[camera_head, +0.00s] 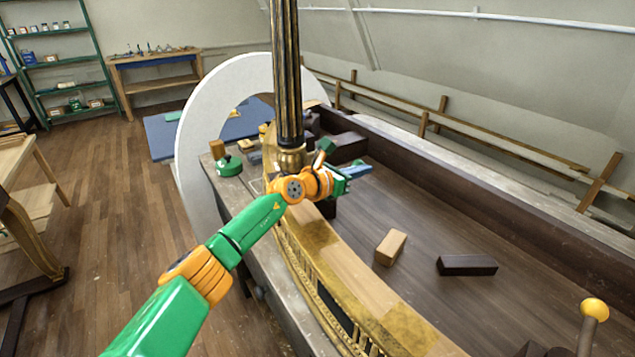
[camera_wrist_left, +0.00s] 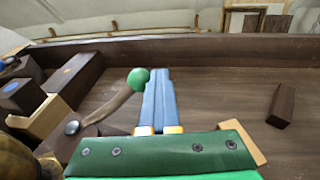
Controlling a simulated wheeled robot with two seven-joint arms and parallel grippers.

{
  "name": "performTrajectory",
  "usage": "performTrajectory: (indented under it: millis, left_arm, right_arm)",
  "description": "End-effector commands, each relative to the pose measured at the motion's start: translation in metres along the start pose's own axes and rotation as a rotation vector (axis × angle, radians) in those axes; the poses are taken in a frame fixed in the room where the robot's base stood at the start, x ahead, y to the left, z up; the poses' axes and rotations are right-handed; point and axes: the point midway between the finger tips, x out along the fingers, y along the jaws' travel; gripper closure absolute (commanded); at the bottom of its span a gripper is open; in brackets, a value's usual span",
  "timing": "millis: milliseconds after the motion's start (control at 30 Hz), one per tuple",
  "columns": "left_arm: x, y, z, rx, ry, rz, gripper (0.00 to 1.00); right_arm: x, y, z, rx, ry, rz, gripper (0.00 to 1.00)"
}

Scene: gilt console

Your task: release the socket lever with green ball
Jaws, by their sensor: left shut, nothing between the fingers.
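The socket lever (camera_wrist_left: 114,102) is a brown arm in the left wrist view, with a round metal pivot (camera_wrist_left: 72,127) at its near end. The green ball (camera_wrist_left: 138,78) sits on its far end. My left gripper (camera_wrist_left: 158,75) is shut and empty, its blue fingers pointing away just right of the ball. I cannot tell whether finger and ball touch. In the head view the left gripper (camera_head: 361,168) is past the dark fluted column (camera_head: 286,75), over the console's far side. I cannot make out the lever there. My right gripper is not in view.
A light wood block (camera_head: 391,247) and a dark block (camera_head: 466,265) lie on the bench top right of the gilt rail (camera_head: 350,265). A yellow-ball lever (camera_head: 594,309) stands at lower right. Dark blocks (camera_wrist_left: 75,73) crowd the wrist view's left. The bench's right is mostly clear.

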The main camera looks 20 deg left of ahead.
Motion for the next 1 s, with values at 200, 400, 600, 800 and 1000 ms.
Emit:
performTrajectory:
  millis: [200, 400, 600, 800, 1000]
  left_arm:
    - [0.010, 0.005, 0.003, -0.016, -0.001, 0.068, 1.00]
    - [0.018, 0.010, 0.004, -0.019, 0.001, 0.067, 1.00]
    - [0.025, 0.015, 0.005, -0.019, 0.000, 0.105, 1.00]
    - [0.029, 0.020, 0.006, -0.032, 0.001, 0.167, 1.00]
    - [0.031, 0.021, 0.006, -0.038, 0.000, 0.188, 1.00]
  right_arm:
    - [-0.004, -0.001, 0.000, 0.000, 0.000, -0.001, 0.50]
    - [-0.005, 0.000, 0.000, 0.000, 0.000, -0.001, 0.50]
    - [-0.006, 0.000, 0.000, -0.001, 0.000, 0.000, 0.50]
    - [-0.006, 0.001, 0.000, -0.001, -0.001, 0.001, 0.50]
    - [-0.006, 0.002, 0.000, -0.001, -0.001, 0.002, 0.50]
